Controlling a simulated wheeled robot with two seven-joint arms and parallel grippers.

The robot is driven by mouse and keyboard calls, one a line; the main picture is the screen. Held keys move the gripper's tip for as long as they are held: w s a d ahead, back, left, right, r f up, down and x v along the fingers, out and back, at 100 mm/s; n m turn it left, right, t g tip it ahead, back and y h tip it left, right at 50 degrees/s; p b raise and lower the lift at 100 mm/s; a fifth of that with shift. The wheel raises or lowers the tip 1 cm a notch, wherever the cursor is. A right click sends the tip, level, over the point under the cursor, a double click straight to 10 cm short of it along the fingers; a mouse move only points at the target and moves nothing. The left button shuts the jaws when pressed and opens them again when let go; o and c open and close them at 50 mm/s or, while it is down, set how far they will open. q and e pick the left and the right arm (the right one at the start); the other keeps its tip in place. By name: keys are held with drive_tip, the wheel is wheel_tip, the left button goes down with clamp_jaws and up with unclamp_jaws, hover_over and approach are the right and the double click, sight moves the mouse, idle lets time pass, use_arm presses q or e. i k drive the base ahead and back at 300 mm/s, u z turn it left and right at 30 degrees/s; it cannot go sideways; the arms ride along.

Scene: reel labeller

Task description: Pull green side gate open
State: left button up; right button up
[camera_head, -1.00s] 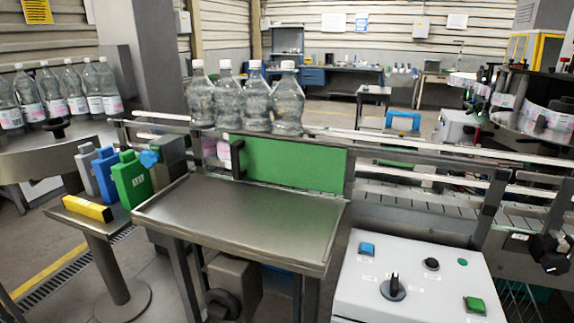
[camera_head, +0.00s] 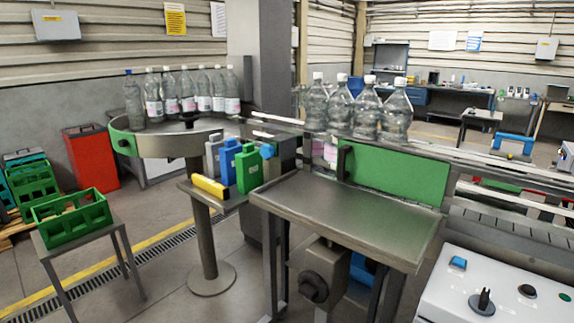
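The green side gate (camera_head: 398,176) is a flat green panel on the near side of the conveyor, behind the steel table (camera_head: 345,221). It stands upright and looks closed. A black handle (camera_head: 344,162) is at its left end. Several clear bottles (camera_head: 367,108) stand in a row on the conveyor behind and above the gate. Neither of my grippers is in view.
A round table (camera_head: 165,141) with labelled bottles stands at the left. A small shelf (camera_head: 228,203) holds blue, green, grey and yellow items. A green crate (camera_head: 72,219) sits on a stand at the lower left. A control panel (camera_head: 520,288) is at the lower right. The steel table top is clear.

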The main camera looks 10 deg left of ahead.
sight(422, 179)
drive_tip(key=u, duration=0.75)
drive_tip(key=k, duration=1)
drive_tip(key=u, duration=1.15)
drive_tip(key=i, duration=1.2)
drive_tip(key=z, duration=0.9)
drive_tip(key=i, duration=0.8)
drive_tip(key=z, duration=0.9)
